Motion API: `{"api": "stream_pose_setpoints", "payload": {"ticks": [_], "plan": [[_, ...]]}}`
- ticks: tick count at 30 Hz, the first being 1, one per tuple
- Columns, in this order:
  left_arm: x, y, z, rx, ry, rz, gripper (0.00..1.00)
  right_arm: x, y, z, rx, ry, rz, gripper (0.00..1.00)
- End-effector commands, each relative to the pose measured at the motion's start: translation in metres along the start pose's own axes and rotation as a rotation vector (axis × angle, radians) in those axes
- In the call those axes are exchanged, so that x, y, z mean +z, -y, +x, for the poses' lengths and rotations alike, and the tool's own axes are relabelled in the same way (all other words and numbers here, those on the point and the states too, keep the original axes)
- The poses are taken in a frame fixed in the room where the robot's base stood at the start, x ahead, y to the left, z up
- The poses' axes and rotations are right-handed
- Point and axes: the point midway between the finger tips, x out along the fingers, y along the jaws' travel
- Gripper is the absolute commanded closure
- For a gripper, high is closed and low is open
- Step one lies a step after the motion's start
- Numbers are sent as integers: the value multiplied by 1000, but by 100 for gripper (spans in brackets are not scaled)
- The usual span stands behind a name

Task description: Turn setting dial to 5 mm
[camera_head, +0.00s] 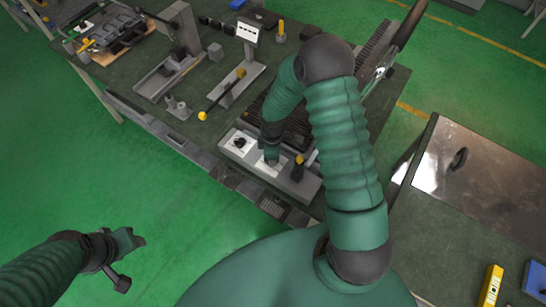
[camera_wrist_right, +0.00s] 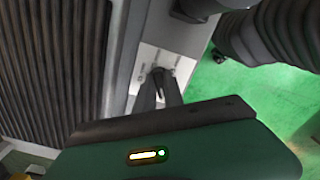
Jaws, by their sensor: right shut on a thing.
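A grey control box (camera_head: 312,183) stands at the front edge of the workbench. Its left white plate carries a black dial (camera_head: 240,143). My right gripper (camera_head: 270,159) reaches down onto the second white plate (camera_head: 265,168), just right of that dial. In the right wrist view, the fingers of my right gripper (camera_wrist_right: 158,88) are shut on a small dark dial (camera_wrist_right: 158,74) on a marked white plate (camera_wrist_right: 148,58). The marks are too small to read. My left gripper (camera_head: 128,242) hangs over the green floor, away from the bench; its jaw opening is unclear.
A yellow-topped lever (camera_head: 298,168) stands close to the right of my right gripper. A ribbed dark grille (camera_wrist_right: 50,70) lies behind the box. A yellow-knobbed lever device (camera_head: 225,92) stands further left. A metal-topped table (camera_head: 485,170) is at the right.

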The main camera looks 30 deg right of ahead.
Motion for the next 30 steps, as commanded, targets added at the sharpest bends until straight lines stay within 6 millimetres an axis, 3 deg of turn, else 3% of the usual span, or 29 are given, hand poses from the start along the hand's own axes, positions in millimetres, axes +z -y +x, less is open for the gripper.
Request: {"api": "stream_pose_setpoints", "payload": {"ticks": [1, 6, 17, 20, 30], "plan": [[0, 0, 0, 0, 0, 0, 54, -5, -3, -1, 10, -11, -6, 86], [0, 0, 0, 0, 0, 0, 54, -4, -2, -1, 7, -8, -4, 65], [0, 0, 0, 0, 0, 0, 54, -1, -1, -7, 6, -5, -1, 65], [0, 0, 2, 0, 0, 0, 54, -1, -1, -23, 7, -5, 0, 65], [1, 0, 4, 0, 0, 0, 54, -3, -2, -121, 9, -5, 0, 65]]}}
